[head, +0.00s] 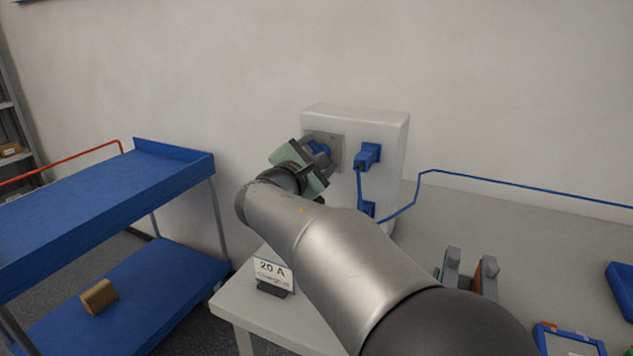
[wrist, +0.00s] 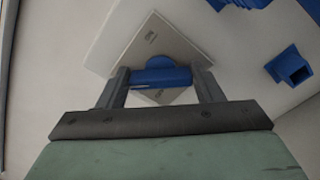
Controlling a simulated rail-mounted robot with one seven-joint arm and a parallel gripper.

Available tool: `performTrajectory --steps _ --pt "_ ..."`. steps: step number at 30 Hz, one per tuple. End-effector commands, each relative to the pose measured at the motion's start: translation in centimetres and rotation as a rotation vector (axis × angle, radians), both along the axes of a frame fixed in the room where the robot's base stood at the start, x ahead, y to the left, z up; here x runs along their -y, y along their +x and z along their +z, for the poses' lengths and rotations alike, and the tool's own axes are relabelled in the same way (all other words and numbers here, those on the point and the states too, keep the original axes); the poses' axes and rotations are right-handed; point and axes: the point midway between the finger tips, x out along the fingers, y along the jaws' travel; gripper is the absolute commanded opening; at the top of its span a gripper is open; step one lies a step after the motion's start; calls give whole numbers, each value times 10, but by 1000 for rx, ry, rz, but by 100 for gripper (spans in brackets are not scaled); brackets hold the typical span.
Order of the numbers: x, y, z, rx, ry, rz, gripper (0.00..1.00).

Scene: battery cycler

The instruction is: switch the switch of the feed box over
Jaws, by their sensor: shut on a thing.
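The feed box (head: 386,122) is a pale box on the table against the wall. Its front carries a grey switch plate (head: 336,160) with a blue rotary switch (head: 317,147). In the wrist view the plate (wrist: 180,45) appears as a tilted square with small lettering, and the blue switch handle (wrist: 162,77) lies crosswise in front of it. My gripper (head: 318,158) is at the plate, and in the wrist view its two fingers (wrist: 163,83) are shut on the handle from both sides. The arm hides part of the box's lower left in the head view.
A blue plug (head: 367,156) sits right of the switch, with a blue cable (head: 500,181) running right along the wall. A "20 A" sign (head: 272,272) stands on the table's front left. A blue cart (head: 100,200) stands left. Clips and blue trays (head: 567,340) lie right.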

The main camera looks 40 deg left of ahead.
Motion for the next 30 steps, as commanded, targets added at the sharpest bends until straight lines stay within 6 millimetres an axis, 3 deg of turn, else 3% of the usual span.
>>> performTrajectory --steps 1,18,30 --pt "0 0 -10 -8 47 -1 37" --pt "1 0 -9 -99 546 1 37" --pt "1 0 -6 -134 734 0 37"
